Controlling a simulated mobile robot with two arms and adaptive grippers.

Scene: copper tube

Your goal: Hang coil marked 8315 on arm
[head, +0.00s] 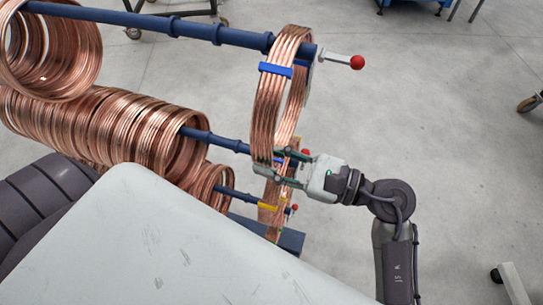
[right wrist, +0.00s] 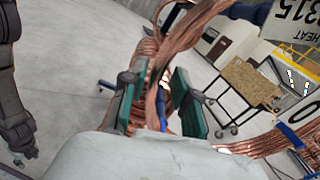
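A copper coil (head: 268,110) with a blue band (head: 276,69) is at the outer end of the upper blue arm (head: 190,29). Its upper strands cross over the arm, and the arm's end shows past it; it looks to be around the arm. My right gripper (head: 278,166) is at the coil's lower end. In the right wrist view its green-padded fingers (right wrist: 160,103) stand apart on either side of copper strands (right wrist: 153,85), with gaps visible. A white tag (right wrist: 296,22) there shows upside-down "8315" and "HEAT". My left gripper is not in view.
Other coils (head: 50,50) hang on the upper arm at left, and many (head: 110,120) on a lower blue arm (head: 213,141). A red-knobbed pin (head: 357,62) sticks out past the upper arm's end. A wooden-topped cart (right wrist: 250,82) stands beyond. The floor at right is mostly clear.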

